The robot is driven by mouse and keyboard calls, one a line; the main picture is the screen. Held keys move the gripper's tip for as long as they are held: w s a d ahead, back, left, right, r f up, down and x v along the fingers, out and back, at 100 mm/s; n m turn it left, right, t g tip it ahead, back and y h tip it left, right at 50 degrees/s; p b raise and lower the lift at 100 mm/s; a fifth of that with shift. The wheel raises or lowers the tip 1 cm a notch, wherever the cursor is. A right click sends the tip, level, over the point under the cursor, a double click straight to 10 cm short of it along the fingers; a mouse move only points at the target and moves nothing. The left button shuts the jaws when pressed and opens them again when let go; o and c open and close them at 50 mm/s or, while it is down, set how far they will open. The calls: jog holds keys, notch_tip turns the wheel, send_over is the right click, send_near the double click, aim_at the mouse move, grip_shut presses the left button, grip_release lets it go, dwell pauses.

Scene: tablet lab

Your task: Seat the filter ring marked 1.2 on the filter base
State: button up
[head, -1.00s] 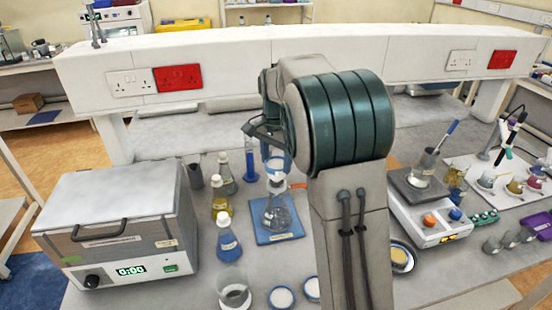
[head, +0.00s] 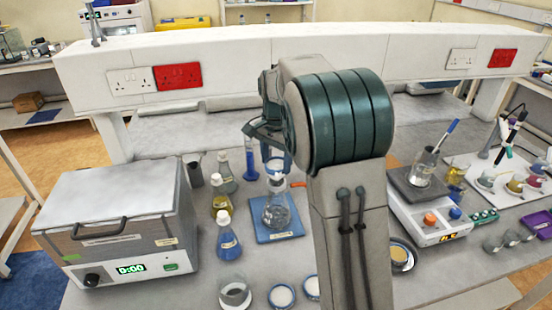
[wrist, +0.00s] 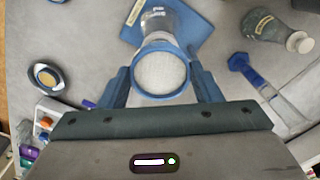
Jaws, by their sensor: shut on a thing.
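My gripper (wrist: 161,78) is shut on a blue filter ring (wrist: 160,97), one finger on each side of it in the wrist view. A white disc fills the ring's opening. No 1.2 mark can be read. In the head view my gripper (head: 272,148) is above a clear flask (head: 276,212) that stands on a blue mat (head: 262,234). The white filter base (head: 278,184) is at the flask's top, right under the ring. I cannot tell whether the ring touches the base. The flask also shows behind the ring in the wrist view (wrist: 160,22).
Several bottles, one yellow (head: 220,207) and one blue (head: 228,244), stand left of the mat. A blue measuring cylinder (head: 252,165) is behind. A lidded box unit (head: 115,250) is at left. A balance (head: 425,215) with a beaker is at right. Round dishes (head: 282,296) lie in front.

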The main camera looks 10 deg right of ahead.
jog(key=o, duration=1)
notch_tip(320, 180, up, 14)
jog(key=b, duration=0.1)
jog(key=shift+s+f, duration=0.1)
jog(key=shift+s, duration=0.05)
